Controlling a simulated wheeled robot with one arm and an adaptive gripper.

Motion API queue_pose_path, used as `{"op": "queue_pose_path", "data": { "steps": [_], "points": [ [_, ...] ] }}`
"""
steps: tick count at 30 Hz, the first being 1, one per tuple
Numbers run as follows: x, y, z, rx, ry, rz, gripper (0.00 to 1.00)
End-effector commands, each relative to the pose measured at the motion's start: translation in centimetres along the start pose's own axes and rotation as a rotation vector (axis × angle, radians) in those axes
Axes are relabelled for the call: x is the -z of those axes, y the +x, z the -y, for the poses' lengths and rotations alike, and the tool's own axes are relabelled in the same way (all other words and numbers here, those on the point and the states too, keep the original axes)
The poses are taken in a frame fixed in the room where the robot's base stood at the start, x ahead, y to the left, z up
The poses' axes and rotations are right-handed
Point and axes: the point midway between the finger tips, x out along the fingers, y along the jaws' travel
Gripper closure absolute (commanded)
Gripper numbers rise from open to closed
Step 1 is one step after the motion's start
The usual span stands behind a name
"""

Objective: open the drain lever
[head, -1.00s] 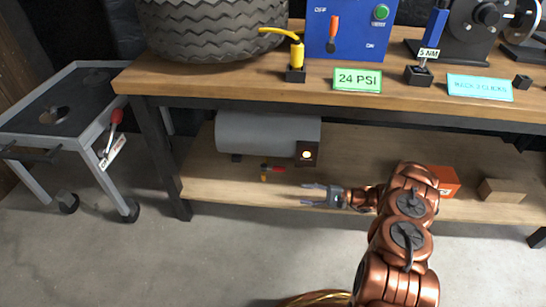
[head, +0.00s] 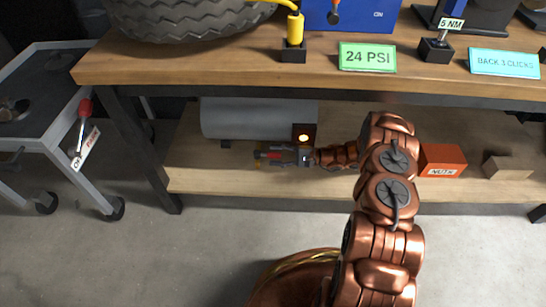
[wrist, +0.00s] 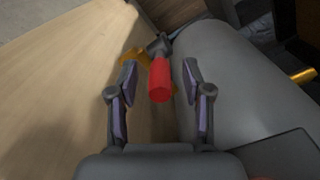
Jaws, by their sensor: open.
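The drain lever has a red handle (wrist: 160,80) and a brass-coloured valve body (wrist: 133,58), seen in the wrist view beside the grey tank (wrist: 235,85). My gripper (wrist: 158,75) is open, with one finger on each side of the red handle and a gap visible on both sides. In the head view my gripper (head: 270,155) is in front of the tank (head: 250,118), low over the lower shelf, and mostly covers the lever. Only a little yellow of the valve (head: 257,165) shows there.
The lower shelf (head: 230,180) is bare in front of the tank. An orange NUTS box (head: 442,160) and a wooden block (head: 507,167) stand to the right. The workbench top (head: 220,62) overhangs the shelf. A grey cart (head: 55,135) with a red-knobbed lever stands at left.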

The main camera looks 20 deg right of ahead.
Motion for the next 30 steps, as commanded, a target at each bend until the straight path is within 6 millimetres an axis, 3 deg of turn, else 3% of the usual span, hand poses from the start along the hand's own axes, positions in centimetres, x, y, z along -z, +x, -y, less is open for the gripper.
{"op": "queue_pose_path", "data": {
  "steps": [13, 27, 30],
  "points": [
    [0.01, 1.11, 0.03, 0.001, 0.0, -0.001, 0.5],
    [0.01, 1.08, 0.02, 0.001, 0.0, -0.001, 0.98],
    [0.01, 1.08, 0.03, 0.001, 0.0, -0.001, 1.0]
  ]
}}
